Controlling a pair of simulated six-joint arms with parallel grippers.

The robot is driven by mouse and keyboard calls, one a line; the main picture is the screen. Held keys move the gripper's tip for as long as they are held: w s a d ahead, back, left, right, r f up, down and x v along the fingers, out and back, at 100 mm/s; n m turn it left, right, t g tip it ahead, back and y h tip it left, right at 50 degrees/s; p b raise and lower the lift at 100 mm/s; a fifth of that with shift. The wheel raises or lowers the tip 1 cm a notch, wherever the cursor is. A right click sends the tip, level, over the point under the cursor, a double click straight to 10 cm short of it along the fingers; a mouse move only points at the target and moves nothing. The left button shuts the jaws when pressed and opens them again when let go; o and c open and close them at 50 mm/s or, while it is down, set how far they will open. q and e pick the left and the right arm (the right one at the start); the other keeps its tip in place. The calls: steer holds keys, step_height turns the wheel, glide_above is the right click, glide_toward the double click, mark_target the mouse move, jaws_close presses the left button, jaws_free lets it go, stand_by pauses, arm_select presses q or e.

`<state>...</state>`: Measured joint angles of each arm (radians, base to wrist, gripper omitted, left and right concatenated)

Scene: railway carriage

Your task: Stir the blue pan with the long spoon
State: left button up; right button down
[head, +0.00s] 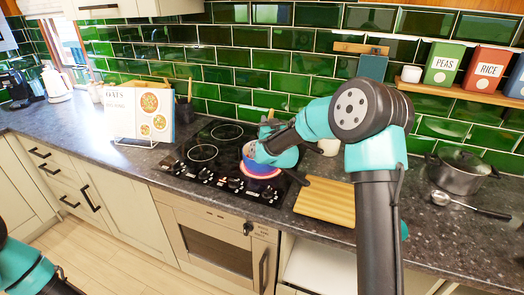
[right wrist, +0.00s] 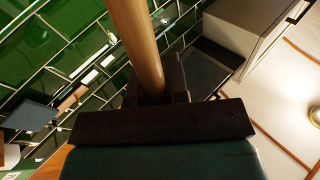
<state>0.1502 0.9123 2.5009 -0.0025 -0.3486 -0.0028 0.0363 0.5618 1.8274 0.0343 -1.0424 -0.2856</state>
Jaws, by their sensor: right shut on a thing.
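The blue pan (head: 247,165) sits on the lit front right burner of the black hob, its lower side glowing red-pink. Its dark handle points right. My right arm reaches over it from the right and hides much of its inside. In the right wrist view my right gripper (right wrist: 157,84) is shut on a round wooden handle, the long spoon (right wrist: 136,38). The spoon's far end is out of sight there, and I cannot tell in the head view whether it is in the pan. Only part of my left arm shows at the lower left; its gripper is out of view.
A wooden board (head: 322,203) lies right of the hob. A lidded pot (head: 462,173) and a ladle (head: 465,205) are farther right. A recipe book (head: 140,112) stands left of the hob. Green and red tins (head: 443,65) stand on a wall shelf.

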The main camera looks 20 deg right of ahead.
steer(key=shift+w+d, duration=0.15)
steer(key=shift+w, duration=0.05)
step_height(320, 180, up, 11)
steer(key=shift+f, duration=0.2)
stand_by(1.1)
stand_by(0.8)
